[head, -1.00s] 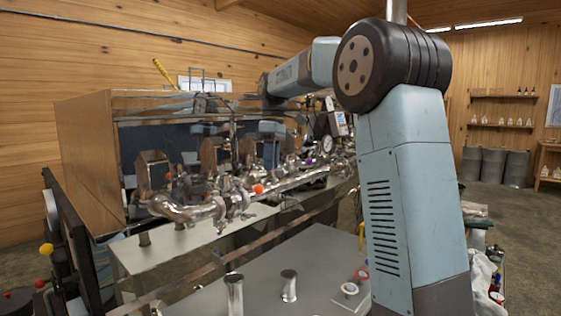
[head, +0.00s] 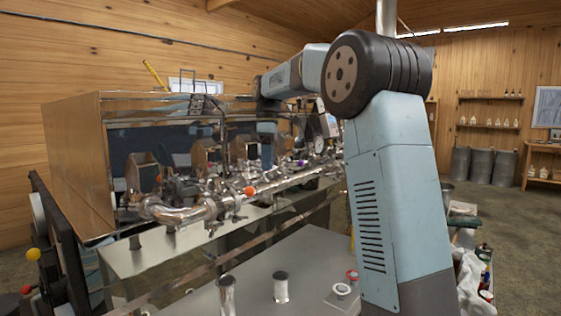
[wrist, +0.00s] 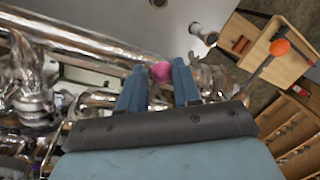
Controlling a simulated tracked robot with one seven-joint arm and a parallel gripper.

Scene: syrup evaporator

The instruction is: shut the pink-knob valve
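The pink knob (wrist: 161,71) of the valve shows in the wrist view, beside a shiny metal pipe (wrist: 85,40). My gripper (wrist: 160,68) has its two blue fingers apart, one on each side of the knob, near the tips. I cannot tell whether either finger touches it. The valve's body and handle are mostly hidden behind the fingers and the dark gripper body. In the head view, my gripper is not clearly seen and I cannot make out the pink knob.
Steel pipework (head: 180,210) with an orange knob (head: 249,190) and a purple knob (head: 302,162) runs along the evaporator (head: 70,160). A grey metal table (head: 255,295) with short cylinders (head: 281,287) stands in front. Open floor (head: 525,245) lies to the right.

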